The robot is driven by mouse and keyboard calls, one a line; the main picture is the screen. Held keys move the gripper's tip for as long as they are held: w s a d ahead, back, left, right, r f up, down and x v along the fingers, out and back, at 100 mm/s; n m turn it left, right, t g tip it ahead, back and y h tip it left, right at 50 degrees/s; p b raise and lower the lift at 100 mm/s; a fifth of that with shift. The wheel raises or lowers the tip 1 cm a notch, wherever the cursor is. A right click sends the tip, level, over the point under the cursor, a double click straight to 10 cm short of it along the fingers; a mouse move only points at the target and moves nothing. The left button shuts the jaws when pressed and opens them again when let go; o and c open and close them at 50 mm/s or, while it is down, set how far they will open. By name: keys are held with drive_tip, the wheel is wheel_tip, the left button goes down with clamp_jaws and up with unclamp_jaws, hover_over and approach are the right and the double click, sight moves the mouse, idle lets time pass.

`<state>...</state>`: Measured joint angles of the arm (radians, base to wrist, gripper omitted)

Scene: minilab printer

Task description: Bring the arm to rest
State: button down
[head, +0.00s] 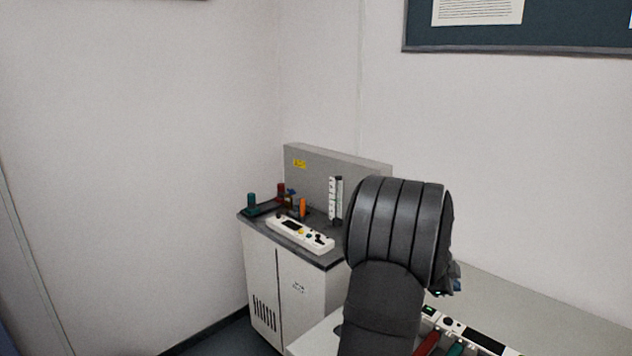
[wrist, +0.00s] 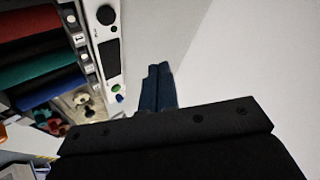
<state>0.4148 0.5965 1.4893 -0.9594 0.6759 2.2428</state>
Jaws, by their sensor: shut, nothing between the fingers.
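My gripper (wrist: 158,88) shows in the wrist view with its two dark blue fingers close together and nothing between them. It is over or beside the pale grey top of the printer, near a white control strip with buttons. In the head view my dark arm rises in front of the machines, and the gripper is mostly hidden behind it.
The near printer has a white control panel (wrist: 107,45) with red, green and blue rollers (wrist: 40,62) beside it. A grey cabinet machine (head: 262,285) with a white button panel (head: 300,235) stands behind, left of my arm. A noticeboard (head: 560,32) hangs on the wall.

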wheel_tip(320, 180, down, 4)
drive_tip(key=shift+f, duration=0.25)
drive_tip(key=shift+w+r, duration=0.1)
drive_tip(key=shift+s+f, duration=0.2)
drive_tip(key=shift+f, duration=0.25)
drive_tip(key=shift+w+r, duration=0.2)
drive_tip(key=s+a+r+m+g+y, duration=0.2)
drive_tip(key=a+r+m+y, duration=0.3)
drive_tip(key=r, duration=0.5)
drive_tip(key=shift+h, duration=0.4)
drive_tip(key=x, duration=0.6)
drive_tip(key=a+x, duration=0.1)
drive_tip(key=x, duration=0.2)
drive_tip(key=shift+w+f, duration=0.1)
drive_tip(key=shift+f, duration=0.15)
drive_tip(key=s+a+r, duration=0.1)
drive_tip(key=s+r, duration=0.2)
drive_tip(key=r, duration=0.5)
drive_tip(key=s+a+r, duration=0.1)
drive_tip(key=s+r, duration=0.2)
drive_tip(key=r, duration=0.6)
drive_tip(key=shift+s+r, duration=0.15)
drive_tip(key=shift+r, duration=0.2)
